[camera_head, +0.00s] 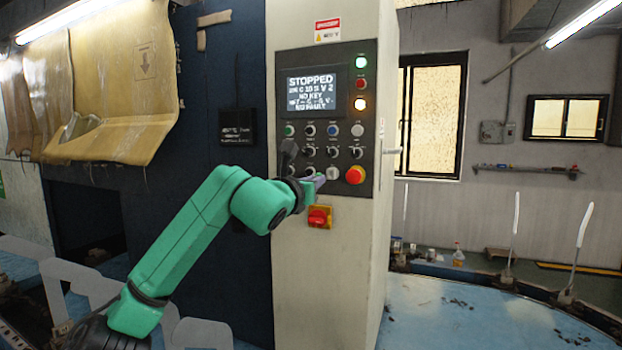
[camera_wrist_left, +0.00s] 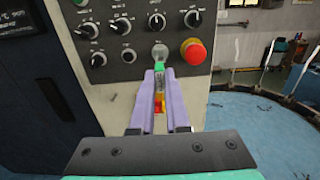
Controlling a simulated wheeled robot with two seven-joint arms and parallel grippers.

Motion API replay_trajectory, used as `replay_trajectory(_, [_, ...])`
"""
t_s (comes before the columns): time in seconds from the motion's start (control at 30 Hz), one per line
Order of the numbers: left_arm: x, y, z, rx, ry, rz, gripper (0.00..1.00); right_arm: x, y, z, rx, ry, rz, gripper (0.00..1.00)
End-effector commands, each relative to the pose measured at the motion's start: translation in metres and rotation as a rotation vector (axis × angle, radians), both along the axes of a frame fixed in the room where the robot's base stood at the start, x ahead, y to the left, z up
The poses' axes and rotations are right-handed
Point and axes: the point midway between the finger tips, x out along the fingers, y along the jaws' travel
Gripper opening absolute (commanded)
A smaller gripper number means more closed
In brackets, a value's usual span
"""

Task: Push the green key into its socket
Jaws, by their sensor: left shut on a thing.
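My left gripper (camera_head: 320,181) is in front of the control panel (camera_head: 366,140), at its lower row. In the left wrist view its two pale purple fingers (camera_wrist_left: 159,76) are shut on the green key (camera_wrist_left: 160,66), whose green part shows between the fingertips. The grey key socket (camera_wrist_left: 159,51) is directly beyond the key, left of the red stop button. In the head view the socket (camera_head: 333,173) is just right of the fingertips. Whether the key touches the socket I cannot tell. My right gripper is not in view.
A red mushroom stop button (camera_head: 355,175) sits close right of the socket. Black selector knobs (camera_head: 309,152) are above it. A red and yellow rotary switch (camera_head: 319,217) is below the panel. A blue round table (camera_head: 450,315) lies to the right.

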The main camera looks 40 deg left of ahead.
Motion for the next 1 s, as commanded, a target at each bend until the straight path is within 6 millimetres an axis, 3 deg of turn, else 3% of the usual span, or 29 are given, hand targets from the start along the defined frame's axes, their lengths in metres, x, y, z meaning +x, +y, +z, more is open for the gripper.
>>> replay_trajectory(0.1, [0.015,0.004,0.005,-0.003,0.002,-0.001,0.0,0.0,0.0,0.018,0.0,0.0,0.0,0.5])
replay_trajectory(0.3, [0.033,0.011,0.003,-0.001,0.002,-0.001,0.0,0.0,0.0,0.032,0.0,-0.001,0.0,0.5])
replay_trajectory(1.0, [0.038,0.013,-0.001,0.0,0.001,-0.001,0.0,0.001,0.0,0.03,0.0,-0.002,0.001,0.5])
